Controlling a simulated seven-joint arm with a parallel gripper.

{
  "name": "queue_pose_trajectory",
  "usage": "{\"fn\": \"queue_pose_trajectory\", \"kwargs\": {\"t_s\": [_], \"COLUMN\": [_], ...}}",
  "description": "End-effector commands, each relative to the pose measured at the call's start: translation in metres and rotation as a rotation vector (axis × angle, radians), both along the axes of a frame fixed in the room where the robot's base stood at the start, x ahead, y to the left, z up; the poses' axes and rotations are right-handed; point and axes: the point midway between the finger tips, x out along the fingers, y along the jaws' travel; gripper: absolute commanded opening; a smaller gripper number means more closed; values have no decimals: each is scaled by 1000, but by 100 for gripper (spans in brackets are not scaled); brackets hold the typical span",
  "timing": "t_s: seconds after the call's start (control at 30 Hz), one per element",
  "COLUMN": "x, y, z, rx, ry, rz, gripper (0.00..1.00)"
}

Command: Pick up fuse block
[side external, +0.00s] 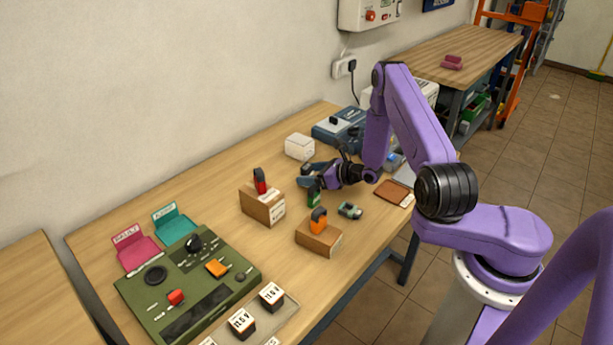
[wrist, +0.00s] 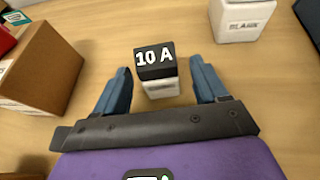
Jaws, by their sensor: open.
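The fuse block (wrist: 156,70), a small block with a black top marked "10 A" and pale sides, stands on the wooden table in the wrist view. My gripper (wrist: 160,82) is open, with one blue finger on each side of the block and a visible gap on both sides. In the side view my gripper (side external: 310,176) is low over the table, beside the cardboard boxes. I cannot clearly make out the fuse block there; the gripper may hide it. A small green item (side external: 314,198) shows just below the gripper.
A cardboard box with a red-topped item (side external: 263,205) is close by, as is one with an orange-topped item (side external: 318,237). A white block marked "BLANK" (wrist: 243,18) stands behind right. A green control panel (side external: 185,285) and a grey-green part (side external: 350,210) share the table.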

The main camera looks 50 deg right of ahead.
Motion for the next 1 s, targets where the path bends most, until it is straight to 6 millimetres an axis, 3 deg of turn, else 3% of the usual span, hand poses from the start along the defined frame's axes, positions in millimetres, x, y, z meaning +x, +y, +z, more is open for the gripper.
{"fn": "queue_pose_trajectory", "kwargs": {"t_s": [0.23, 0.57, 0.6, 0.77, 1.0], "x": [30, 36, 35, 35, 35], "y": [7, 8, 8, 8, 7], "z": [-12, -15, -15, -15, -14], "rx": [0, 0, 0, 1, 1], "ry": [-1, 0, 0, -1, -1], "rz": [3, 1, 1, 2, 1], "gripper": [72, 72, 69, 17, 14]}}
